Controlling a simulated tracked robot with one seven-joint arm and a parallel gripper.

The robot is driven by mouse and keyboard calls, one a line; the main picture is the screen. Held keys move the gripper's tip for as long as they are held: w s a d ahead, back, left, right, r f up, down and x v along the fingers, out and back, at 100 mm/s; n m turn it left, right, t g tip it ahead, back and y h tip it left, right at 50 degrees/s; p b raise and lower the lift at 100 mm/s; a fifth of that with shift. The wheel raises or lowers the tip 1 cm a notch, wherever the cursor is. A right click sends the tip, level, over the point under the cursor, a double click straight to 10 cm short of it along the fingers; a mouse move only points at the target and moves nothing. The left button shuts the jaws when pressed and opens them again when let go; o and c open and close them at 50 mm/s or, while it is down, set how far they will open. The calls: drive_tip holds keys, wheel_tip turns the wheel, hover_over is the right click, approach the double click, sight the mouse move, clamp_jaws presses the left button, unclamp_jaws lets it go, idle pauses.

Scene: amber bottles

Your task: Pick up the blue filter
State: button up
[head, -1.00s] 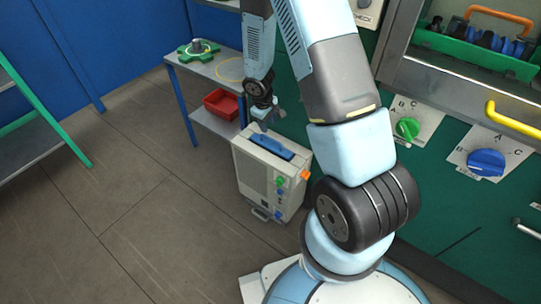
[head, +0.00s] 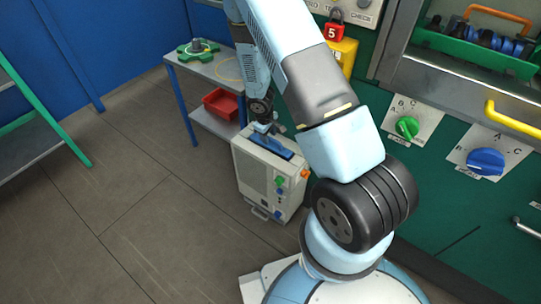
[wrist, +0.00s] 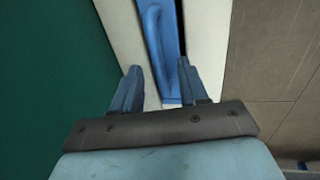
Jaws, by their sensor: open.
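The blue filter (head: 272,147) is a long flat bar with a raised handle, set in the top of a cream box-shaped unit (head: 256,180) on the floor. In the wrist view the filter (wrist: 158,45) runs away from me, with a dark slot along its right side. My gripper (wrist: 158,82) is open, its two blue-grey fingers on either side of the filter's near end as seen from the wrist. I cannot tell whether the fingers touch it. In the head view my gripper (head: 264,128) is above the unit's top, small and partly hidden.
A grey side table (head: 215,72) with a green part and a red bin (head: 222,103) stands behind the unit. A green panel with a green knob (head: 407,127) and a blue knob (head: 486,161) is on the right.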

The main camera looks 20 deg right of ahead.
drive_tip(key=shift+f, duration=0.1)
drive_tip(key=shift+c, duration=0.3)
clamp_jaws()
